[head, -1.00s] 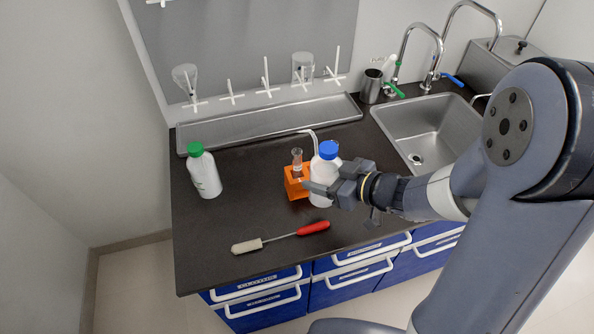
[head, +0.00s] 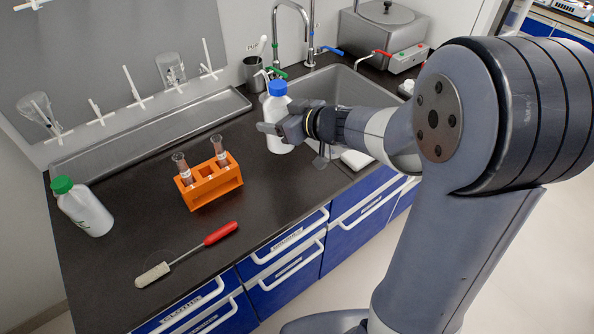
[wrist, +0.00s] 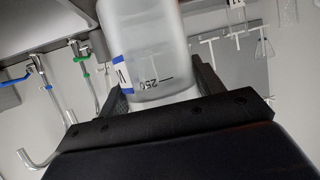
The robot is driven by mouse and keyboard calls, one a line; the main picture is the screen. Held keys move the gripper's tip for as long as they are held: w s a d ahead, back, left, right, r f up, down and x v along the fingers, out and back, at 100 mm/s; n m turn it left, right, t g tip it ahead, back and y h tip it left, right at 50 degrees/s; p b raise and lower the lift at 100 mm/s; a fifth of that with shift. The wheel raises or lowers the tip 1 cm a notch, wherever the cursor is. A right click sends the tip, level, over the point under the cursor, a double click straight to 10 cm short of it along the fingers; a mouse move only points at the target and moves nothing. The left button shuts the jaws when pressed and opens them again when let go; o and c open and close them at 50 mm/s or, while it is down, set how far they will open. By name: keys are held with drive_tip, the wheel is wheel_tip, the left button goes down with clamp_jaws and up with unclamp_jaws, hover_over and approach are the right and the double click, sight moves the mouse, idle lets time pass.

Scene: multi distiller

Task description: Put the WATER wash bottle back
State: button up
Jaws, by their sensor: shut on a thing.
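A white wash bottle with a blue cap (head: 277,120) is held between the jaws of my gripper (head: 270,130). In the head view it is upright, near the left front corner of the sink; whether its base touches the counter I cannot tell. In the wrist view the translucent bottle (wrist: 145,50) stands between the dark jaws, with a blue-edged label and a "250" mark showing. The label's full wording is not readable. A second white bottle with a green cap (head: 85,208) stands on the left of the counter.
An orange rack (head: 212,186) with test tubes stands on the counter (head: 130,220) left of my gripper. A brush with a red handle (head: 190,252) lies near the front edge. The sink (head: 335,95), taps and a metal trough (head: 150,130) line the back.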

drive_tip(key=f, duration=0.1)
drive_tip(key=f+b, duration=0.1)
drive_tip(key=f, duration=0.1)
drive_tip(key=f+b, duration=0.1)
drive_tip(key=f, duration=0.1)
drive_tip(key=shift+w+d+f, duration=0.2)
drive_tip(key=shift+w+d, duration=0.05)
drive_tip(key=shift+f+b, duration=0.95)
drive_tip(key=shift+f, duration=1.15)
drive_tip(key=shift+f, duration=0.1)
drive_tip(key=o, duration=0.3)
drive_tip(key=shift+f, duration=0.15)
drive_tip(key=o, duration=0.5)
drive_tip(key=shift+s+d+r, duration=0.1)
drive_tip(key=shift+r, duration=0.2)
drive_tip(key=p+v, duration=0.2)
drive_tip(key=v, duration=0.9)
drive_tip(key=shift+s+d+r, duration=0.1)
drive_tip(key=shift+s+d, duration=0.15)
drive_tip(key=shift+s, duration=0.05)
